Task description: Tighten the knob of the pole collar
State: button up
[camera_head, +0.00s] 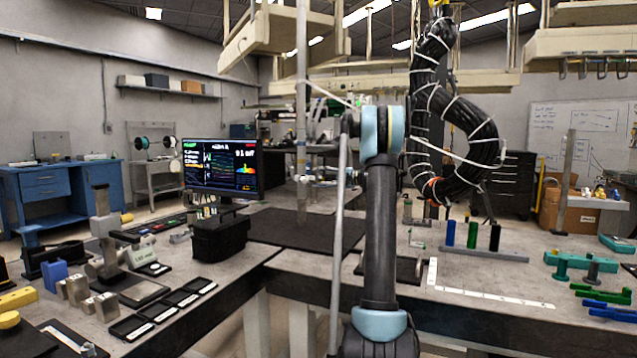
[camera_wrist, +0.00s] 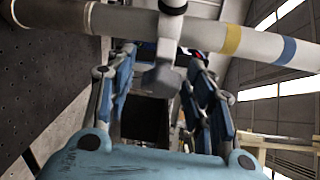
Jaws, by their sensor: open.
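The pale pole (camera_head: 302,90) stands upright in the head view, left of my arm. In the wrist view the pole (camera_wrist: 260,42) crosses the top of the picture and has a yellow and a blue band. The grey collar (camera_wrist: 170,28) sits around the pole. Its grey knob (camera_wrist: 161,78) sticks out toward my palm. My gripper (camera_wrist: 160,58) is open, with one blue-and-grey finger on each side of the knob. I see gaps between the fingers and the knob. In the head view my gripper and the collar are small and partly hidden near the pole.
A monitor (camera_head: 222,167) and a black box (camera_head: 220,238) stand left of the pole. A dark mat (camera_head: 275,230) lies around its foot. A thick black cable bundle (camera_head: 440,110) hangs right of my arm. Colored cylinders (camera_head: 472,235) stand on the right bench.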

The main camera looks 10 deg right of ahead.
jog(key=shift+c, duration=0.6)
jog(key=c, duration=1)
jog(key=shift+m+g+h, duration=0.3)
jog(key=shift+m, duration=0.3)
jog(key=o, duration=1.1)
